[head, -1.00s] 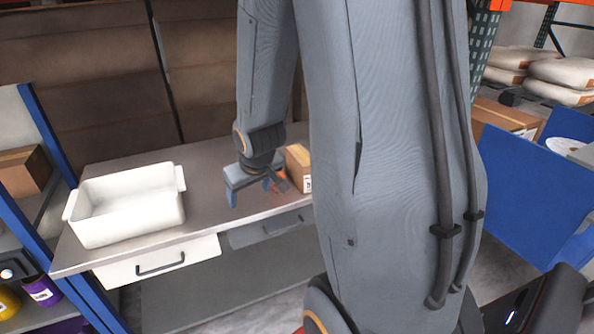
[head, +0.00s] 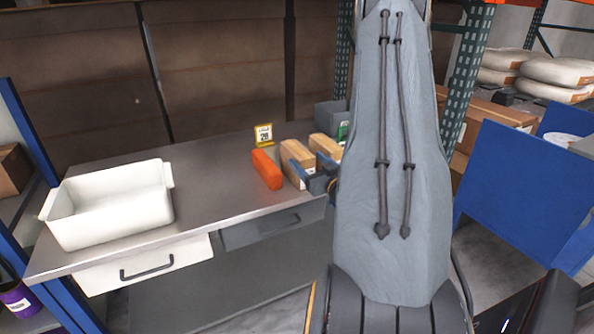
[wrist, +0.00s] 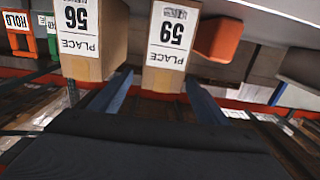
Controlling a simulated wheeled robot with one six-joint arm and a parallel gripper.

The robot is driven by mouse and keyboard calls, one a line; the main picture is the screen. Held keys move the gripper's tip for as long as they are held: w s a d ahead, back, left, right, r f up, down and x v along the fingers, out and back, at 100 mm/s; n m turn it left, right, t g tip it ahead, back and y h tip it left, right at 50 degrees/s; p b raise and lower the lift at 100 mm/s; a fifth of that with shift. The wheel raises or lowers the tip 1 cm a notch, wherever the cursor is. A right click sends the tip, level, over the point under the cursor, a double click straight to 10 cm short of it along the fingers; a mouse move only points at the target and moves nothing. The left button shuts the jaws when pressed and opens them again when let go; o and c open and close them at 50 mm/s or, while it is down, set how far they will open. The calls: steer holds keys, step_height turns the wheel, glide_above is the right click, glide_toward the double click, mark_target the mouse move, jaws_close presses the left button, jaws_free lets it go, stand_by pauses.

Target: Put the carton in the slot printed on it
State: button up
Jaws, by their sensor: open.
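Two brown cartons stand side by side at the right end of the grey bench. In the wrist view the nearer-centre carton (wrist: 170,70) has an upside-down white label with PLACE and a number that looks like 59. The other carton (wrist: 95,65) has a similar label that looks like 56. They also show in the head view, the left one (head: 297,152) and the right one (head: 322,144). My gripper (wrist: 158,97) is open and empty, its blue fingers either side of the near face of the 59 carton. It also shows in the head view (head: 312,180). No printed slot can be made out.
An orange block (head: 267,169) lies left of the cartons, with a yellow number sign (head: 263,134) behind it. A white tub (head: 110,215) stands on the bench's left. A grey bin (head: 331,115) is behind the cartons. The bench middle is clear.

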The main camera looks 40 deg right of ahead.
mark_target(297, 152)
steer(key=shift+d+f, duration=0.1)
steer(key=shift+f, duration=0.25)
steer(key=shift+w, duration=0.3)
steer(key=shift+p+x, duration=1)
steer(key=shift+x, duration=2.55)
steer(key=shift+r, duration=0.15)
steer(key=c, duration=1.6)
steer(key=shift+c, duration=0.2)
